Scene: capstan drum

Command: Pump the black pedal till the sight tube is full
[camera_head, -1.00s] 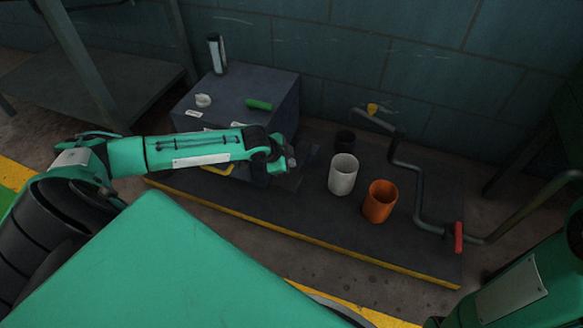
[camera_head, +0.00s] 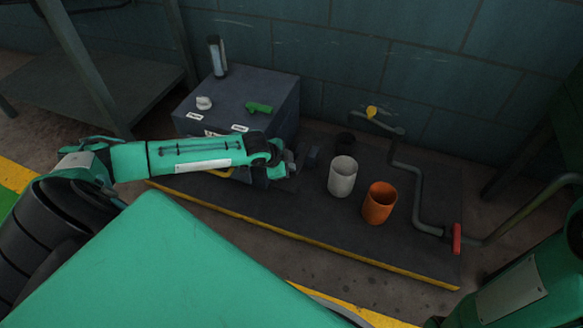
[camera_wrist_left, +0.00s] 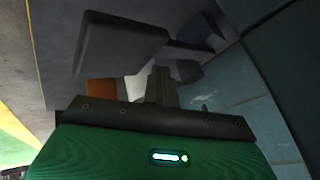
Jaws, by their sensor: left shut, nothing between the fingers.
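The sight tube (camera_head: 217,56) stands upright at the back of the grey box's top, a pale clear strip in a dark frame; its level is too small to read. A dark block (camera_head: 312,157), probably the black pedal, is just right of the box, partly hidden by my gripper. My left gripper (camera_head: 291,166) is shut and empty beside it; I cannot tell whether they touch. In the left wrist view, the fingers (camera_wrist_left: 161,85) point past a large dark slab (camera_wrist_left: 122,42), possibly the pedal. My right gripper is out of view.
The grey box (camera_head: 275,100) carries a white knob (camera_head: 204,103) and a green handle (camera_head: 259,107). A white cup (camera_head: 342,177), an orange cup (camera_head: 379,203) and a crank pipe with a red grip (camera_head: 457,239) are to the right on the dark platform (camera_head: 310,225).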

